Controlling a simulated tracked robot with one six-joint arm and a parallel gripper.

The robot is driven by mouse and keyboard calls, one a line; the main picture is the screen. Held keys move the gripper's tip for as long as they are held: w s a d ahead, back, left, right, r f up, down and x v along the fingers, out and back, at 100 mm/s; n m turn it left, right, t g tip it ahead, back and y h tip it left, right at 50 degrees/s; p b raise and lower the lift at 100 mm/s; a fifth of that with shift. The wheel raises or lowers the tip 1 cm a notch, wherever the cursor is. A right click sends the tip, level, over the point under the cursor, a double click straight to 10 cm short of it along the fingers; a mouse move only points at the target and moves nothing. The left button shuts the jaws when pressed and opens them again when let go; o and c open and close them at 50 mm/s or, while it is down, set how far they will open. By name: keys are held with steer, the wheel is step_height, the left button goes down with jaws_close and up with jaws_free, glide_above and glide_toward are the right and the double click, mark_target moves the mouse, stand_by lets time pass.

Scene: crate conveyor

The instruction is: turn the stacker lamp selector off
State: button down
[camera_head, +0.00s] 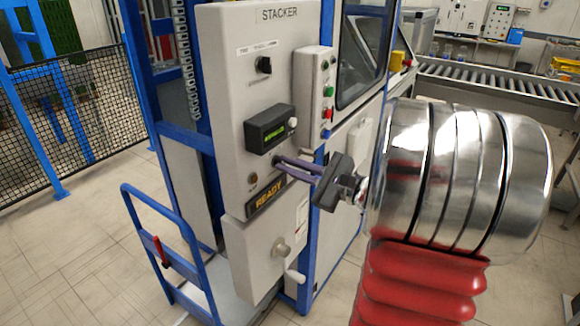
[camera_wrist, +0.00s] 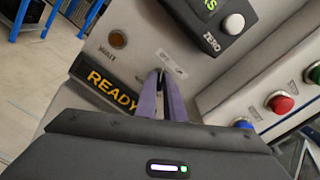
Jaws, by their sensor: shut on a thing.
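The grey stacker panel (camera_head: 228,110) stands upright in the head view. My gripper (camera_head: 279,163) reaches in from the right, its purple fingers against the panel below the small display box. In the wrist view the fingertips (camera_wrist: 160,76) are together, just under a small white label (camera_wrist: 171,64) and right of the READY sign (camera_wrist: 108,90). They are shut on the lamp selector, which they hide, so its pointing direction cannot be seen. READY shows in amber letters; the round WAIT lamp (camera_wrist: 118,39) looks dull brown.
The display box (camera_head: 270,129) with its white ZERO button (camera_wrist: 233,24) juts out just above my fingers. A side box with coloured buttons (camera_head: 327,113) is to the right. A black knob (camera_head: 264,65) sits higher up. A blue handrail (camera_head: 165,250) stands at lower left.

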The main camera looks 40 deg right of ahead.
steer(key=shift+f+n, duration=0.1)
steer(key=shift+n, duration=0.4)
steer(key=c, duration=1.9)
jaws_free()
steer(key=shift+o, duration=0.2)
steer(key=shift+s, duration=0.1)
steer(key=v, duration=1.3)
steer(key=shift+s, duration=0.35)
